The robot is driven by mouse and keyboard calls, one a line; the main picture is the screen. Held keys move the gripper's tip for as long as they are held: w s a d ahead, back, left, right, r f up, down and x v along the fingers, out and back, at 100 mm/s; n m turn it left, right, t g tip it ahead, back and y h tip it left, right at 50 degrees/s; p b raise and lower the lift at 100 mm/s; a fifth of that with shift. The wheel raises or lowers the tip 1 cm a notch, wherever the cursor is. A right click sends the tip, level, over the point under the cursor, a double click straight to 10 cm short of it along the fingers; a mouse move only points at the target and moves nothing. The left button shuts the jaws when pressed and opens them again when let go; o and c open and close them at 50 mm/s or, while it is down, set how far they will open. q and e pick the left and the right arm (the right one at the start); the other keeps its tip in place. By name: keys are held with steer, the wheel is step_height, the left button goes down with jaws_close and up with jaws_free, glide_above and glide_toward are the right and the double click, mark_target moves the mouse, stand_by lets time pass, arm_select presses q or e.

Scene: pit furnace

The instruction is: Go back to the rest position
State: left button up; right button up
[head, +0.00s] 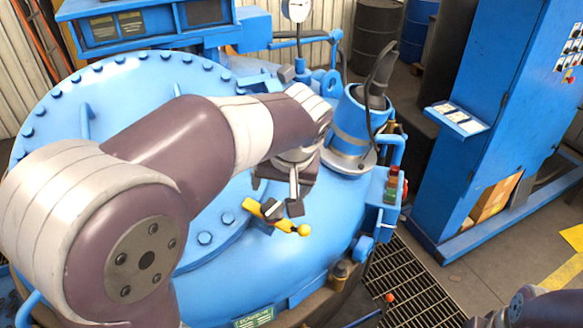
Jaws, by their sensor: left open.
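My left arm comes in from the left across the picture. My left gripper (282,208) is open above the blue furnace lid (120,92), with its fingers pointing down. A yellow lever with a round knob (302,230) lies right at the fingertips. The fingers cover part of it, and I cannot tell whether they touch it. Only a dark part of my right arm shows in the lower right corner. My right gripper is out of view.
A blue cylindrical fitting (353,130) with a cable stands right of my left gripper. A blue control cabinet (493,110) with a small shelf stands at the right. Dark and blue drums (376,32) stand behind. A floor grate (412,285) lies in front of the cabinet.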

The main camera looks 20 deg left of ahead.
arm_select(q)
steer(key=s+d+f+m+h+b, duration=0.1)
steer(key=s+f+b, duration=0.2)
steer(key=f, duration=0.6)
steer(key=s+d+f+m+g+h+b, duration=0.1)
steer(key=s+f+b, duration=0.2)
steer(key=f, duration=0.6)
steer(key=s+d+f+m+h+b, duration=0.1)
steer(key=s+d+f+m+b, duration=0.1)
steer(key=f+b, duration=0.3)
step_height(320, 180, down, 4)
steer(key=shift+s+f+g+h, duration=0.1)
steer(key=shift+s+g+h, duration=0.25)
steer(key=shift+s, duration=0.55)
steer(key=shift+d, duration=0.1)
